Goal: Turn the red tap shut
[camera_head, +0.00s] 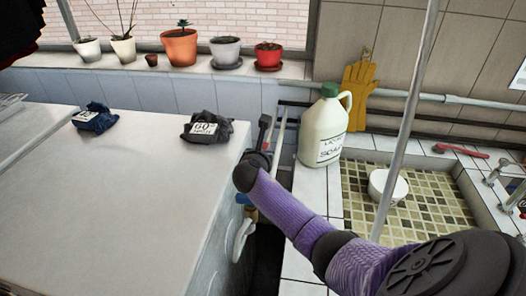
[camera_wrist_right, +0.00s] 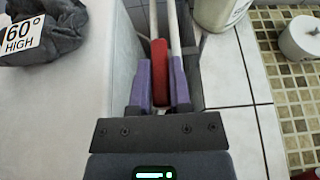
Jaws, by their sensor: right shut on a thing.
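The red tap (camera_wrist_right: 159,72) shows in the right wrist view as an elongated red handle in the narrow gap beside the white appliance, in front of pale upright pipes. My right gripper (camera_wrist_right: 161,64) has its two purple fingers on either side of the handle and is shut on it. In the head view my right gripper (camera_head: 262,150) is small and dark at the appliance's right edge, and my purple forearm reaches up to it from the lower right. My left gripper is not in view.
The white appliance top (camera_head: 130,190) holds two dark cloth bundles, one (camera_head: 206,128) labelled 60° high. A white jug (camera_head: 325,128) stands close right of the gap. The mosaic sink (camera_head: 420,210) holds a white roll (camera_head: 388,186). Potted plants line the sill behind.

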